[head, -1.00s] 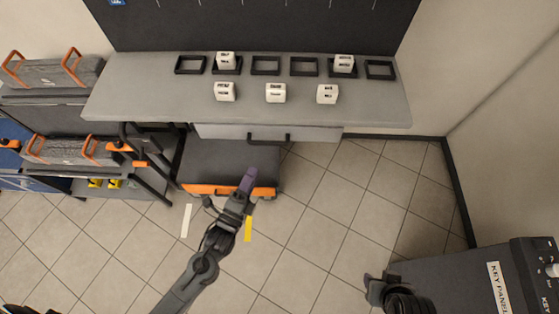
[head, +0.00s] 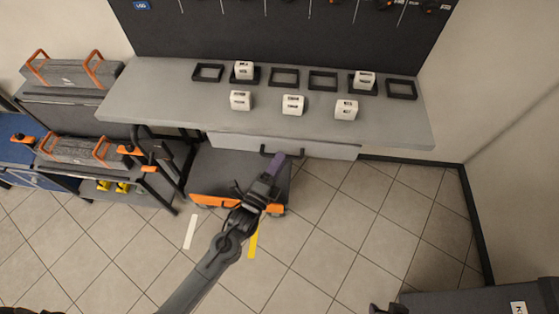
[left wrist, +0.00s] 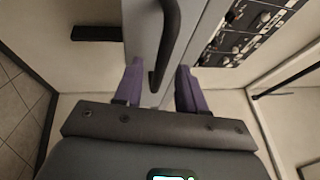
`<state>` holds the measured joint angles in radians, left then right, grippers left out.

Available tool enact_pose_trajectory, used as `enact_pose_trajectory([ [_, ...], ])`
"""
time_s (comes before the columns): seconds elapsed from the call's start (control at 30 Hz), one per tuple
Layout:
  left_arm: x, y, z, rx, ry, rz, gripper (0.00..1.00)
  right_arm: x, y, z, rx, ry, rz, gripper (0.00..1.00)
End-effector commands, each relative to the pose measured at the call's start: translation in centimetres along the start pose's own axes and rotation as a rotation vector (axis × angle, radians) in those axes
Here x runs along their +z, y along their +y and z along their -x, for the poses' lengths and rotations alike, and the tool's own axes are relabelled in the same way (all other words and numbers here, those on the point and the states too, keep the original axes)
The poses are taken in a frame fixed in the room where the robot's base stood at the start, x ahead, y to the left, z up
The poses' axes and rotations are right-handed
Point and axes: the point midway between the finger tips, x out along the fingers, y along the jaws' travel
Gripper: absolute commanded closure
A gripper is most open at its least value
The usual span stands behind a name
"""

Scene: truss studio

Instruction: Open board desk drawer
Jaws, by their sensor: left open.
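The desk (head: 160,100) has a pale drawer front (head: 330,150) under its grey top, with a black bar handle (head: 268,153). The drawer looks shut. My left gripper (head: 274,168) has purple fingers and is open, just in front of and below the handle. In the left wrist view, the handle (left wrist: 170,35) runs down from the top edge, and its lower end appears between the two spread fingers (left wrist: 159,86). The pale drawer front (left wrist: 143,50) is behind it. I cannot tell whether either finger touches the handle. My right gripper does not show.
White cubes (head: 293,105) and black square frames (head: 284,78) are on the desk top. A low dark platform with an orange edge (head: 215,201) stands beneath the drawer. A shelf with grey cases (head: 75,72) is at left. A dark panel (head: 470,303) is at lower right. Tiled floor is open between.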

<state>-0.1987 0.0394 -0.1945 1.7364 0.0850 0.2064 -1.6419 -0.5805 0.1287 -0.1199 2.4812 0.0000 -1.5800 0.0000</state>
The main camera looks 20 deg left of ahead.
Motion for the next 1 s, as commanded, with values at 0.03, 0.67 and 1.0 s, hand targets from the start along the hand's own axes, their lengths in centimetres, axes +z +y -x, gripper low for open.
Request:
enact_pose_trajectory([
  [0.03,0.01,0.03,-0.41,0.000,0.000,0.000,0.60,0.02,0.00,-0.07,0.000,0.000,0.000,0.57],
  [0.67,-0.03,-0.01,-1.10,0.001,0.001,0.001,0.89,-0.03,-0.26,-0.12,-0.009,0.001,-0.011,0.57],
  [1.0,-0.03,-0.01,-1.10,0.000,0.001,0.001,1.00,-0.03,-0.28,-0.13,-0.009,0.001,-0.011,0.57],
])
